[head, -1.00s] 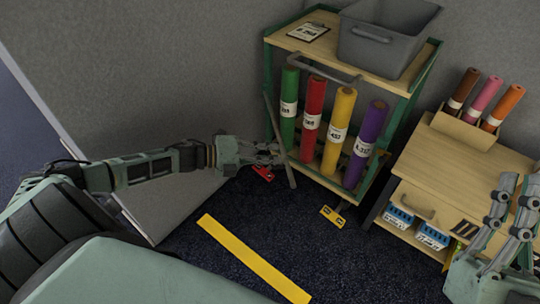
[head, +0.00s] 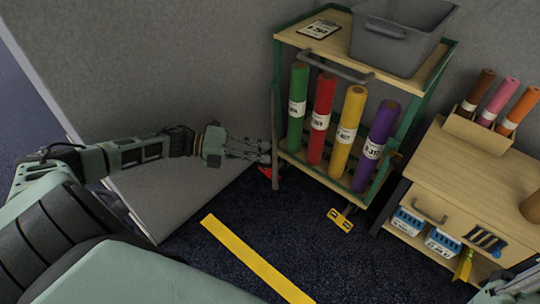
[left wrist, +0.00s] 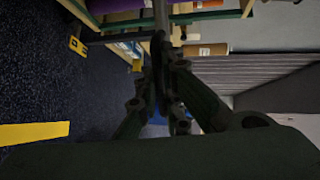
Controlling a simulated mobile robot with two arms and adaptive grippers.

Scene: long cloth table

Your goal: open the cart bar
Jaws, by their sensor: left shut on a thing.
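The cart (head: 365,188) has a green frame and wooden shelves, with green, red, yellow and purple cloth rolls (head: 346,128) upright in it. Its grey bar (head: 275,120) stands nearly upright at the cart's left front corner, clear of the rolls' fronts. My left gripper (head: 264,150) is shut on the bar at its lower half. In the left wrist view the dark bar (left wrist: 160,28) runs in between the fingers (left wrist: 160,90); the exact contact is too dark to see. Only a part of my right gripper (head: 510,290) shows at the bottom right edge.
A grey handle (head: 335,66) crosses the cart's upper front. A grey bin (head: 398,32) and a clipboard (head: 319,29) are on top. A yellow pedal (head: 340,219) juts out below. A wooden cabinet (head: 470,180) stands to the right. The floor in front is open, with a yellow strip (head: 255,258).

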